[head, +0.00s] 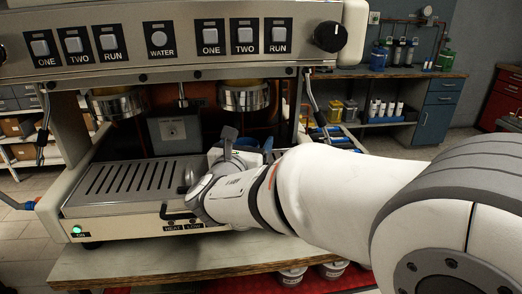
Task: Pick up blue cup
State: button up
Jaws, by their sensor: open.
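A small blue patch (268,145) shows just behind my wrist, at the right part of the espresso machine's drip tray. It looks like part of the blue cup, but most of it is hidden by my arm and gripper. My gripper (234,146) is open at the end of my white arm, which reaches in from the right. It is close to the blue patch, over the right end of the tray. The fingertips are partly hidden, so I cannot tell whether they touch the cup or are around it.
The espresso machine (160,72) has group heads (244,96) above the slotted drip tray (130,180). A thin steam pipe (314,105) hangs at its right. The wooden counter edge (160,265) is in front. Shelves and a blue cabinet (436,115) stand behind.

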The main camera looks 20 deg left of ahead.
jog(key=c, duration=1.1)
jog(key=shift+s+r, duration=0.15)
